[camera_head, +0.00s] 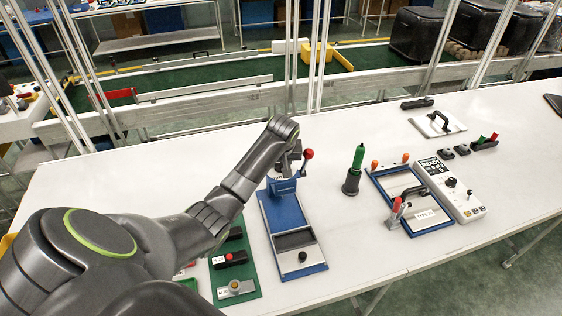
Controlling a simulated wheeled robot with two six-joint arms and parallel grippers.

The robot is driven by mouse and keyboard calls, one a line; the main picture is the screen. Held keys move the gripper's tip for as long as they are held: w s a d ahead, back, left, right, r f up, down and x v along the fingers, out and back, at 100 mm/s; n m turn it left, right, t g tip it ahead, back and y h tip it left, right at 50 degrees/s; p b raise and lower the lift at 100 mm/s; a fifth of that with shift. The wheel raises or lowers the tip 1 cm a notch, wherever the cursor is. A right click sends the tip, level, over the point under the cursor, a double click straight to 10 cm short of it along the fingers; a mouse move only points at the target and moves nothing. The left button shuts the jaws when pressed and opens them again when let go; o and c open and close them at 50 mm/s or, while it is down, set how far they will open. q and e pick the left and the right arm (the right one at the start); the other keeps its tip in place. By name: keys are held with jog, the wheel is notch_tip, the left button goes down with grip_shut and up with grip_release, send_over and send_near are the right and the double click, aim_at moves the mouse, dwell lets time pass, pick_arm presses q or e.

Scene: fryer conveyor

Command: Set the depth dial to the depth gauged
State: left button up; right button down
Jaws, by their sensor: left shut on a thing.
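My left arm reaches in from the left, and its gripper (288,160) is at the head of the blue press-like stand (268,222). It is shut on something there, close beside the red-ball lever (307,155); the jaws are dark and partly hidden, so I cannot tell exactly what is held. A grey control box (464,206) with a small display, a black dial (450,182) and buttons stands at the right; the dial's setting is too small to read. My right gripper is not in view.
A blue-framed clamp fixture (431,222) with a red-handled clamp adjoins the control box. A green-handled tool (356,162) stands upright in a black holder. A green board (219,272) with small parts lies left of the stand. A white plate (440,125) lies farther back. The table centre is clear.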

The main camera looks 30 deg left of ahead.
pick_arm(q)
jog(key=shift+m, duration=0.3)
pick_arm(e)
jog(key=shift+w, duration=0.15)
pick_arm(q)
jog(key=shift+a+m+t+h, duration=0.1)
jog(key=shift+m+t+h, duration=0.2)
jog(key=shift+m, duration=0.5)
jog(key=m+h, duration=0.1)
jog(key=m, duration=0.1)
jog(key=shift+a+m, duration=0.1)
jog(key=shift+m, duration=0.2)
jog(key=m+h, duration=0.1)
jog(key=m, duration=0.2)
jog(key=shift+a+m, duration=0.1)
jog(key=shift+m, duration=0.2)
jog(key=shift+m+h, duration=0.9)
jog(key=shift+m, duration=0.8)
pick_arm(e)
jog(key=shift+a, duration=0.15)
pick_arm(q)
jog(key=o, duration=1)
jog(key=shift+w, duration=0.1)
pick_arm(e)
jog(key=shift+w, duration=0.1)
